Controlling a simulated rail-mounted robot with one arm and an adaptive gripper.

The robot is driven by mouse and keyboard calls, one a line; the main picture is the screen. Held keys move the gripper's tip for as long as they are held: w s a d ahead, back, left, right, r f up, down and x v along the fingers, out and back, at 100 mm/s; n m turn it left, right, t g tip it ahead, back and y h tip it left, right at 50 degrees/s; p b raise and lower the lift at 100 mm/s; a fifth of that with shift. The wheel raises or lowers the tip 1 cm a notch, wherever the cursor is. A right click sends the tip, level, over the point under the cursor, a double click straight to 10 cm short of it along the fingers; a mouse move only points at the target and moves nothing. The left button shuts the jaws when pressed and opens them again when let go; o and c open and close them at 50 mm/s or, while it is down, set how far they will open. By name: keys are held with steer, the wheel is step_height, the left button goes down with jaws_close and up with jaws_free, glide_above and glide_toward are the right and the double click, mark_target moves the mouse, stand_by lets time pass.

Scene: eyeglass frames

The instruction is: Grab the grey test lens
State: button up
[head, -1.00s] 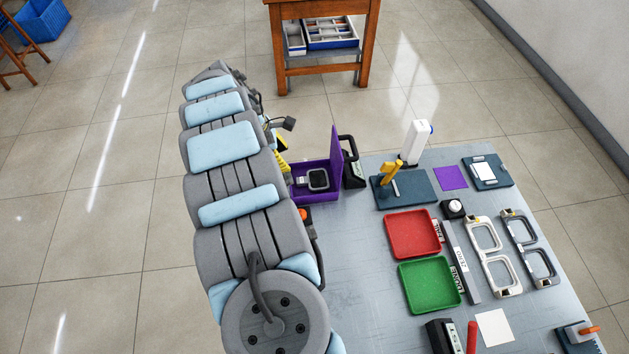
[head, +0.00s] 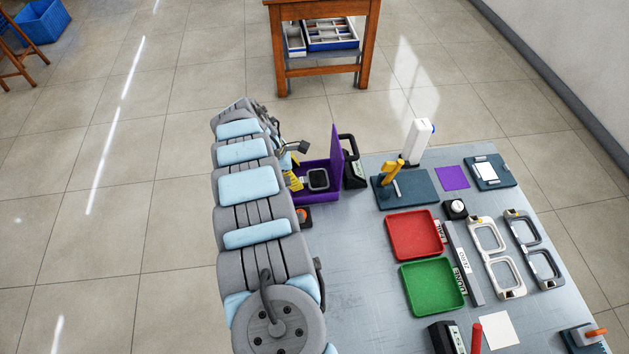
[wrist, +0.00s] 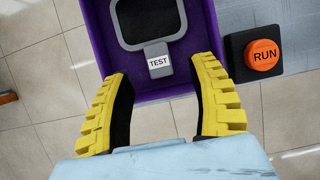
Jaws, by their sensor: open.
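The grey test lens (wrist: 159,68) has a rounded grey frame around a dark pane and a handle tab labelled TEST. It lies in an open purple case (wrist: 95,20). In the head view the lens (head: 318,179) shows inside the purple case (head: 338,155), whose lid stands upright. My gripper (wrist: 166,92) has yellow ribbed fingers, spread apart and empty. In the wrist view the fingertips are on either side of the TEST tab, apart from it. In the head view my arm hides most of the gripper.
An orange RUN button (wrist: 262,56) on a black box is right of the case. In the head view a black-handled device (head: 353,165) stands just behind the raised lid. Red (head: 415,235) and green (head: 433,285) trays lie farther right. The table between is clear.

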steer(key=shift+b+x, duration=0.35)
steer(key=shift+x, duration=1.1)
steer(key=shift+a, duration=0.1)
jaws_close()
